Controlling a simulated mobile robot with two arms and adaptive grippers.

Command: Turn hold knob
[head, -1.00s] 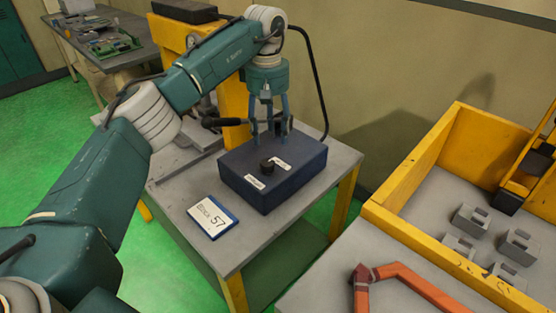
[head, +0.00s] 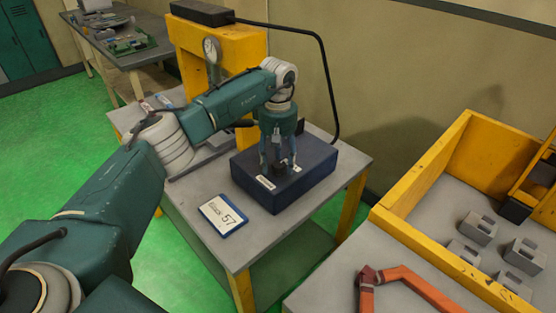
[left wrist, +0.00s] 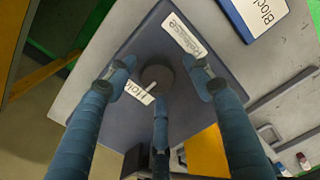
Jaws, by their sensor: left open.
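The dark round knob (left wrist: 157,77) sits on top of the dark blue box (head: 312,185), between a "Hold" label (left wrist: 138,92) and a "Release" label (left wrist: 184,36). A pale line on the knob lies on the side toward the "Hold" label. My left gripper (head: 278,168) points down over the box, with its three fingers open and spread around the knob. In the left wrist view, gaps show between the fingers and the knob; contact is not visible. In the head view the fingers mostly hide the knob. My right gripper is not in view.
A yellow-walled bin (head: 420,168) with grey blocks and an orange-red part (head: 410,285) are at right.

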